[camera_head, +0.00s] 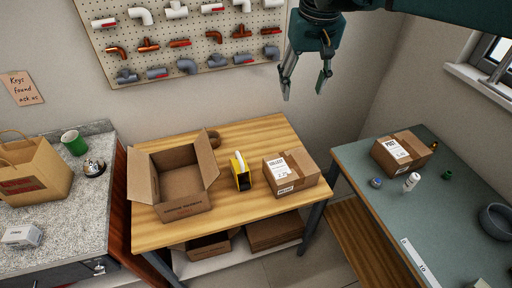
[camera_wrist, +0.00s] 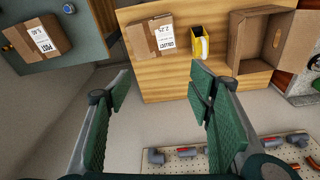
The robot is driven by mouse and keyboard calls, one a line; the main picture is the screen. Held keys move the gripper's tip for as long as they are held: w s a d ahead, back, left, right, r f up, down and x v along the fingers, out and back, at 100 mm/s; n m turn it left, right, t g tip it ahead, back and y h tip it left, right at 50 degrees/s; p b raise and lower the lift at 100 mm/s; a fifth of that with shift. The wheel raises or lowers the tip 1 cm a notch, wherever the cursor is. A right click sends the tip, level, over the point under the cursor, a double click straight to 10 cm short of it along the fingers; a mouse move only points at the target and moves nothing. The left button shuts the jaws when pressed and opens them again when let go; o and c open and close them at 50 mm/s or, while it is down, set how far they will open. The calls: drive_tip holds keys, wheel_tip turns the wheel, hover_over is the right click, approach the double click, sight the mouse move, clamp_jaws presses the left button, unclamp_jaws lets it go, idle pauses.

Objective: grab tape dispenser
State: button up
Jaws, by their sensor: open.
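The tape dispenser (camera_head: 241,171) is yellow and black with a pale roll. It stands on the wooden table (camera_head: 253,135) between an open box and a closed parcel. It also shows in the wrist view (camera_wrist: 197,45), near the top centre, beyond my fingertips. My gripper (camera_head: 306,92) is open and empty, high above the table's back edge and in front of the wall. In the wrist view, its two green-padded fingers (camera_wrist: 161,90) are spread wide with nothing between them.
An open cardboard box (camera_head: 183,208) stands left of the dispenser, close to it. A closed parcel (camera_head: 291,172) stands to its right. A brown roll (camera_head: 214,138) lies behind. A pegboard (camera_head: 185,40) with pipe fittings hangs on the wall. A green bench (camera_head: 440,205) is at right.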

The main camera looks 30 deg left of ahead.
drive_tip(key=a+f+n+g, duration=0.1)
drive_tip(key=a+f+n, duration=0.15)
drive_tip(key=a, duration=0.95)
drive_tip(key=h+b, duration=0.1)
hover_over(238, 156)
wheel_tip(238, 156, down, 4)
drive_tip(key=shift+g, duration=0.3)
wheel_tip(238, 156, down, 32)
drive_tip(key=shift+f, duration=0.7)
drive_tip(key=shift+f+b, duration=0.3)
drive_tip(key=shift+f, duration=0.95)
drive_tip(key=shift+w+f, duration=0.15)
drive_tip(key=shift+f, duration=1.2)
drive_tip(key=shift+w+f, duration=0.1)
drive_tip(key=shift+f, duration=1.2)
